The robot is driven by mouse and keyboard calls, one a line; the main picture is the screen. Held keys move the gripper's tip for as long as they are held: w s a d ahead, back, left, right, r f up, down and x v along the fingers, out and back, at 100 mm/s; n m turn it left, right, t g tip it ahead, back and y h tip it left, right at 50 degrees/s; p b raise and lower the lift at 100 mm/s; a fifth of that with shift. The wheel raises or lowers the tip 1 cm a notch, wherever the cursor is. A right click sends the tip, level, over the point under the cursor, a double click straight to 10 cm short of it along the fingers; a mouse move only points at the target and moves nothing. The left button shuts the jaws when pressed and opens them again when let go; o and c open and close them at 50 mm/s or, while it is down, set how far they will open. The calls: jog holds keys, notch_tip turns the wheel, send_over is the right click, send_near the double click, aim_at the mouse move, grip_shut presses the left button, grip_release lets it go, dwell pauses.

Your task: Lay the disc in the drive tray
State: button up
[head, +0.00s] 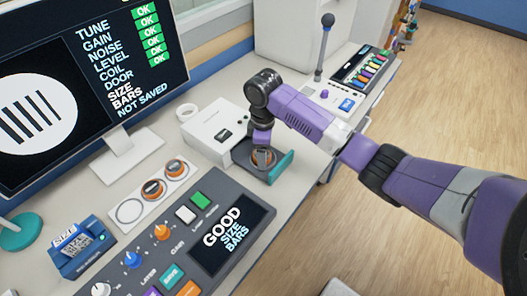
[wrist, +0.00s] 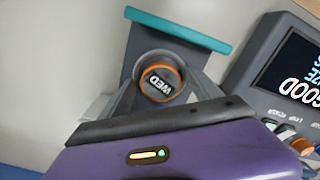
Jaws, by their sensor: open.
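The disc (wrist: 160,82) is orange-rimmed with a dark face lettered "WED". It lies in the dark drive tray (wrist: 145,40), which stands out from the white drive box (head: 213,130) and has a teal front edge. In the head view the disc (head: 262,157) shows in the tray below my gripper (head: 261,146). My gripper points down over the tray, and in the wrist view its fingers (wrist: 160,95) stand apart on either side of the disc. Whether the fingertips touch the disc or tray is unclear.
A white holder (head: 130,211) with two more orange-rimmed discs and one empty ring stands left of the tray. A grey control console (head: 190,240) lies in front, its screen reading "GOOD SIZE BARS". A monitor (head: 75,90) stands at the left. A panel with coloured keys (head: 365,70) is behind.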

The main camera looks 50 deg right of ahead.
notch_tip(320, 180, up, 12)
jog(key=p, duration=0.1)
jog(key=shift+r, duration=0.2)
